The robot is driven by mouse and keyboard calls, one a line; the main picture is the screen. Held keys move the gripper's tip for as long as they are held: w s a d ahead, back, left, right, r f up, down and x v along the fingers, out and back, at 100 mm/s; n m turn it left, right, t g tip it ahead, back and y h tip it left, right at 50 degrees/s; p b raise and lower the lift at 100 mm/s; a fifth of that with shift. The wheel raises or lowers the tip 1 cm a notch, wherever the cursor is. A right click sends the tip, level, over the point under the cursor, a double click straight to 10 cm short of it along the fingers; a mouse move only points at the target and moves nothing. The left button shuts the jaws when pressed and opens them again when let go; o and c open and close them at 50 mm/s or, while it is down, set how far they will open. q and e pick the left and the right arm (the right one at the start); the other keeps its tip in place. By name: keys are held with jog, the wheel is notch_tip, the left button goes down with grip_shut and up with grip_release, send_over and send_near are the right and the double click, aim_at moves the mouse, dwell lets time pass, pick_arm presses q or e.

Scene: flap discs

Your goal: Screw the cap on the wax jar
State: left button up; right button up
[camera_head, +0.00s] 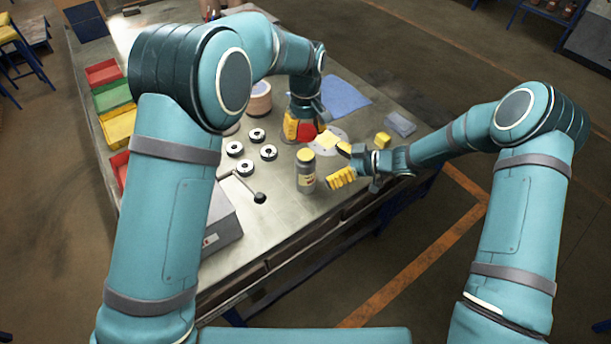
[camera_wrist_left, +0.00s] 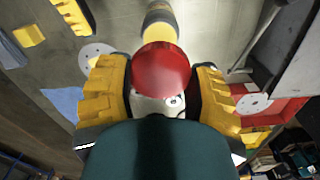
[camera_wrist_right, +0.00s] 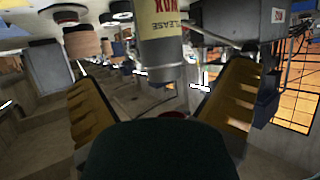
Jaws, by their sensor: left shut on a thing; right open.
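The grey jar (camera_head: 306,178) stands upright on the table with a yellow top; I cannot tell if that is wax or a lid. It also shows, with a printed label, in the right wrist view (camera_wrist_right: 161,45). My left gripper (camera_head: 305,130) is shut on a round red cap (camera_wrist_left: 160,70), held above the table behind the jar in the head view. The cap's underside is hidden. My right gripper (camera_head: 338,164) is open and empty, its fingertips pointing at the jar from the right, with a small gap in the head view.
Several black-and-white discs (camera_head: 268,152) lie left of the jar, near a black-knobbed lever (camera_head: 259,197) and a grey box (camera_head: 222,222). Coloured bins (camera_head: 117,128) line the left edge. A blue cloth (camera_head: 346,97), yellow block (camera_head: 382,139) and grey block (camera_head: 400,124) lie behind.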

aim_at(306, 154)
jog(key=x, duration=0.8)
jog(key=c, duration=1.4)
pick_arm(q)
jog(key=shift+d+f, duration=0.1)
jog(key=shift+f, duration=2.45)
